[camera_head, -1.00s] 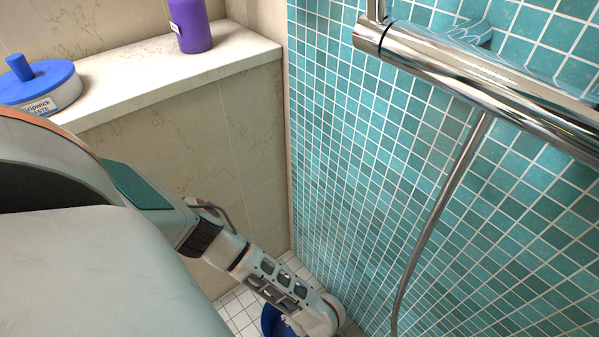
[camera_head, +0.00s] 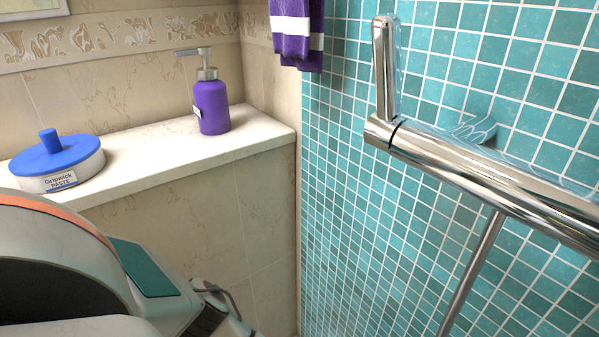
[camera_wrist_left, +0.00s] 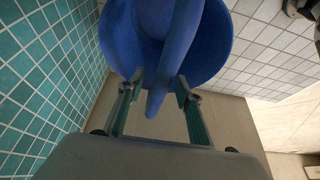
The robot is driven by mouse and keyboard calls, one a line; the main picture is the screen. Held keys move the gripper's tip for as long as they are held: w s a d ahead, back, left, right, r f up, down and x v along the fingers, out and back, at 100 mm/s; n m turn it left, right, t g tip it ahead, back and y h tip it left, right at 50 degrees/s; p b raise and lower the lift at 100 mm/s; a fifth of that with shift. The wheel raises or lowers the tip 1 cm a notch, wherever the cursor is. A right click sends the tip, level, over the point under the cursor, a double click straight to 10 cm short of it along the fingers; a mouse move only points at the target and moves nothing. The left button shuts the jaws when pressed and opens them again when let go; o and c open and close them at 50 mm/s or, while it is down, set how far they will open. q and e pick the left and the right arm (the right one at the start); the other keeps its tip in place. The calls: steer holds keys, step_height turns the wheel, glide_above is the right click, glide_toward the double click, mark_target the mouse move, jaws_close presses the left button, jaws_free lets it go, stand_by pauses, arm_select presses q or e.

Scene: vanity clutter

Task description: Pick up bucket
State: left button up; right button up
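The blue bucket (camera_wrist_left: 218,50) shows at the top of the left wrist view, against the tiled floor. A long blue part, seemingly its handle, reaches down from it toward my wrist. My left gripper (camera_wrist_left: 160,84) has one finger on each side of this blue part, with the fingertips very near the bucket. Whether the fingers press on it or only stand beside it I cannot tell. The bucket and the left gripper are out of the head view. My right gripper is in neither view.
A ledge (camera_head: 190,150) carries a purple soap dispenser (camera_head: 212,106) and a blue-lidded jar (camera_head: 60,165). A purple towel (camera_head: 297,35) hangs in the corner. A chrome shower bar (camera_head: 480,175) crosses the right, before the teal tiled wall (camera_head: 360,240).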

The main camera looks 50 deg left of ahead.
arm_select(q)
jaws_close()
steer(key=shift+r, duration=0.1)
